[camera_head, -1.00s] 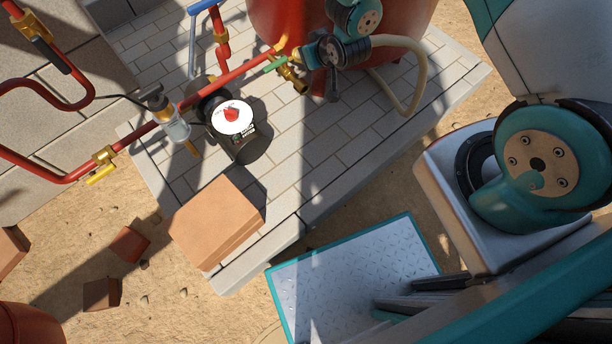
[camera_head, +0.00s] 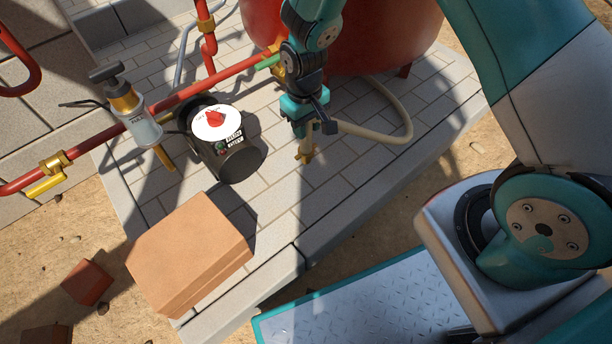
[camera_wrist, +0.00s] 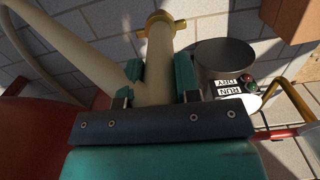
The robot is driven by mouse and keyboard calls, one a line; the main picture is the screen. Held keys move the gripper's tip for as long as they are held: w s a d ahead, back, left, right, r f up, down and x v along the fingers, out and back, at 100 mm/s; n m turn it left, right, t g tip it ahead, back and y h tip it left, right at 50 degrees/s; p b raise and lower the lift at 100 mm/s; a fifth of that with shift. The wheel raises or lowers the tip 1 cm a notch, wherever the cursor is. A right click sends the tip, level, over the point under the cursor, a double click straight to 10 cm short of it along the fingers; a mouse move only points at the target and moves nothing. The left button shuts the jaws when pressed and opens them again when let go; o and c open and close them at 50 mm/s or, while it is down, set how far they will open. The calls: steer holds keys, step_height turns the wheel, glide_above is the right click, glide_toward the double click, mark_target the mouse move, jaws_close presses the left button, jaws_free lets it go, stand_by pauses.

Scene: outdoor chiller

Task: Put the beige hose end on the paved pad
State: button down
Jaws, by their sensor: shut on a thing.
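The beige hose (camera_head: 402,112) loops from beside the red tank to my gripper (camera_head: 307,122). In the wrist view my gripper's teal fingers (camera_wrist: 156,84) are shut on the hose end (camera_wrist: 158,58), which has a brass collar (camera_wrist: 160,20). In the head view the hose end (camera_head: 305,152) points down below the gripper, over the paved pad (camera_head: 335,190). I cannot tell whether its tip touches the paving.
A black pump (camera_head: 235,160) with a red knob stands left of the gripper. Red pipes (camera_head: 185,95) cross the pad behind it. The red tank (camera_head: 385,40) is behind. A terracotta block (camera_head: 188,250) lies at the front left. Bare paving shows in front of the hose.

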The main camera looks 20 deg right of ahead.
step_height(320, 180, down, 16)
steer(key=b, duration=0.6)
steer(key=shift+r, duration=0.2)
steer(key=c, duration=0.8)
jaws_free()
steer(key=r+p, duration=0.2)
steer(key=r, duration=0.2)
steer(key=r+p, duration=0.2)
steer(key=r, duration=0.2)
steer(key=r+p, duration=0.2)
steer(key=r, duration=0.2)
steer(key=shift+w, duration=0.25)
step_height(320, 180, up, 12)
steer(key=s+a+y, duration=0.2)
steer(key=s+r+n, duration=0.1)
steer(key=s+r, duration=0.5)
steer(key=s+a+r+n+y, duration=0.1)
steer(key=s+r, duration=0.5)
steer(key=s, duration=0.1)
steer(key=s+r+n+y, duration=0.1)
steer(key=s+r, duration=0.5)
steer(key=s, duration=0.1)
steer(key=shift+a+r+n, duration=0.25)
steer(key=shift+r+n, duration=0.1)
steer(key=shift+n, duration=0.05)
